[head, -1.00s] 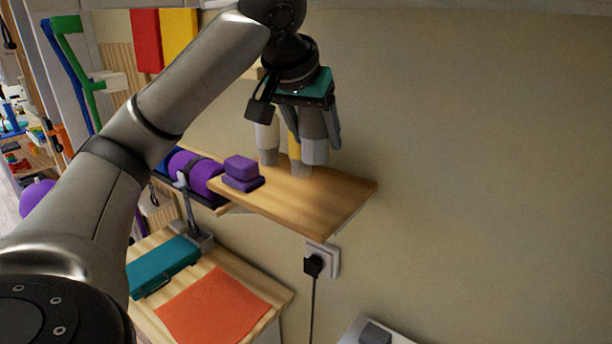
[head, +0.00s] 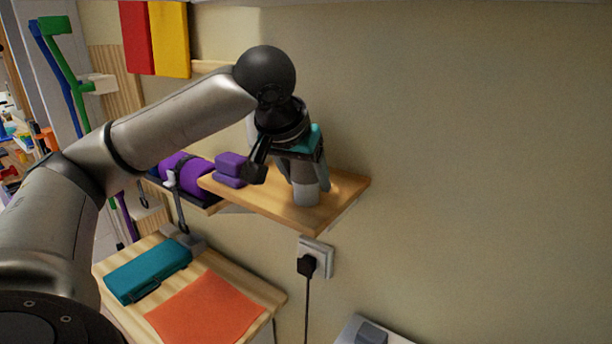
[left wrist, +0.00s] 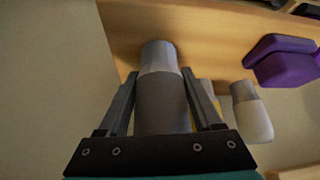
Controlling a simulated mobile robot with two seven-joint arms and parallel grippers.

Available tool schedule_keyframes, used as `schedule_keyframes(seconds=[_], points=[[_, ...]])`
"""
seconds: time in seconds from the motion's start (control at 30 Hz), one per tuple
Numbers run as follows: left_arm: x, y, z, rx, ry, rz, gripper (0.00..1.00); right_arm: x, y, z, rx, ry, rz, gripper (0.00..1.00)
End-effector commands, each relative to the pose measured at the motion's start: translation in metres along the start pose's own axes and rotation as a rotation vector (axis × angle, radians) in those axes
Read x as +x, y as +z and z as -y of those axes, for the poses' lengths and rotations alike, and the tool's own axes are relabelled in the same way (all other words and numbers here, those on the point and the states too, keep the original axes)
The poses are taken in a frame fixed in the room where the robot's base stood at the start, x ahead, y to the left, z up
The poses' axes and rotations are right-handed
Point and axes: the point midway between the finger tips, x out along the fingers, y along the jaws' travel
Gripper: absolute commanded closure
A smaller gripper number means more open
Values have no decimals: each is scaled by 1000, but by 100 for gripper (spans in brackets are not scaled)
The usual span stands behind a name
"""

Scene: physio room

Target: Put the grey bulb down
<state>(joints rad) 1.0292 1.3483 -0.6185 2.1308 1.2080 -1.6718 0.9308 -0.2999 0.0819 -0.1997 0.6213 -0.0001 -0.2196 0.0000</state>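The grey bulb (left wrist: 163,100) has a darker grey body and a paler base, and it sits between the two fingers of my left gripper (left wrist: 160,85). The fingers lie close against its sides. In the head view my left gripper (head: 296,168) is over the wooden wall shelf (head: 345,192), and the pale base of the grey bulb (head: 306,197) points down at the shelf near its right part. I cannot tell whether the base touches the wood. My right gripper is not in view.
In the wrist view a white bulb (left wrist: 256,122) stands beside the right finger, with a yellow bulb (left wrist: 207,88) partly hidden behind that finger. Purple blocks (head: 231,168) sit at the shelf's left. A socket with a plug (head: 316,257) is below. The shelf's right end is bare.

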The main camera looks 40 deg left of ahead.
Motion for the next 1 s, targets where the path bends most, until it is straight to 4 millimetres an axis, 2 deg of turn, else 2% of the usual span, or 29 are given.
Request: schedule_keyframes(seconds=[0.03,0.27,0.57,0.73,1.0], points=[[0,0,0,0,0,0,29,0,0,0,0,0,-1,50],[0,0,0,0,0,-1,4,0,0,0,1,0,-1,50],[-3,-2,0,-1,1,-2,4,-1,0,1,1,-1,0,50],[-27,-4,0,-1,2,-5,4,-6,-1,2,2,-3,0,50],[-87,-4,-1,-1,3,-6,4,-18,-2,2,2,-4,0,50]])
